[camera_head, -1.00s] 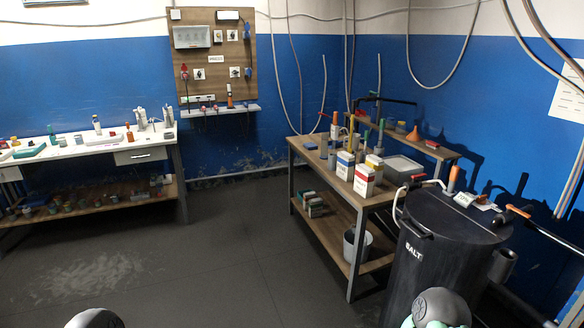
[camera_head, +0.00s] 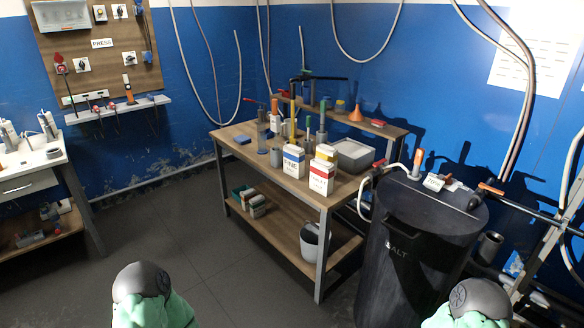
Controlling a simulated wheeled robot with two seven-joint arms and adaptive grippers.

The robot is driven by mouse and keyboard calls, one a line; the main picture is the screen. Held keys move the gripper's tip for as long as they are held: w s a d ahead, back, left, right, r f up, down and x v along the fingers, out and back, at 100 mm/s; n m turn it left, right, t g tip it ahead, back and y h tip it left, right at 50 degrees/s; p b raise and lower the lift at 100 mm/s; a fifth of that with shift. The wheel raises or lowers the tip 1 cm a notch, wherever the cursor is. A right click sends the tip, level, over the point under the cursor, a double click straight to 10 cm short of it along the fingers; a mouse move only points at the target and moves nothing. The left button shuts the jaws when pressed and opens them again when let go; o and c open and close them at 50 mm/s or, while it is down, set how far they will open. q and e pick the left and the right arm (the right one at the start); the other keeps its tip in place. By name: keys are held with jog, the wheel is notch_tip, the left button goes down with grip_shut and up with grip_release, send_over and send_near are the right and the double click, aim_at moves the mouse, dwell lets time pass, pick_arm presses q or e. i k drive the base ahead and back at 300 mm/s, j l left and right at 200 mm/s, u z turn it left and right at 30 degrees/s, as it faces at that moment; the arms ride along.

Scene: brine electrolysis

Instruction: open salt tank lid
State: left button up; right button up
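The black salt tank (camera_head: 405,265) stands at the right, beside the wooden table, with "SALT" lettering partly readable on its side. Its dark lid (camera_head: 430,205) lies flat on top and looks closed. A hose and an orange-handled valve sit at the lid's back edge. Rounded dark and green parts of my arms show at the bottom edge, one left of centre and one at the right in front of the tank's lower part. Neither of my grippers' fingers shows.
A wooden table (camera_head: 262,178) with boxes (camera_head: 321,177), bottles and a grey bin (camera_head: 352,155) stands left of the tank. A white workbench (camera_head: 35,165) is at far left. The floor (camera_head: 200,235) between is clear.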

aim_at(416, 217)
jog(key=i+j+z, duration=0.25)
jog(key=i+j, duration=0.15)
jog(key=i, duration=0.25)
jog(key=i+j+z, duration=0.25)
jog(key=i+j, duration=0.3)
jog(key=i+j+z, duration=0.25)
jog(key=i+j, duration=0.4)
jog(key=i+j+z, duration=0.25)
jog(key=i+j, duration=0.25)
jog(key=j, duration=0.3)
jog(key=z, duration=1.9)
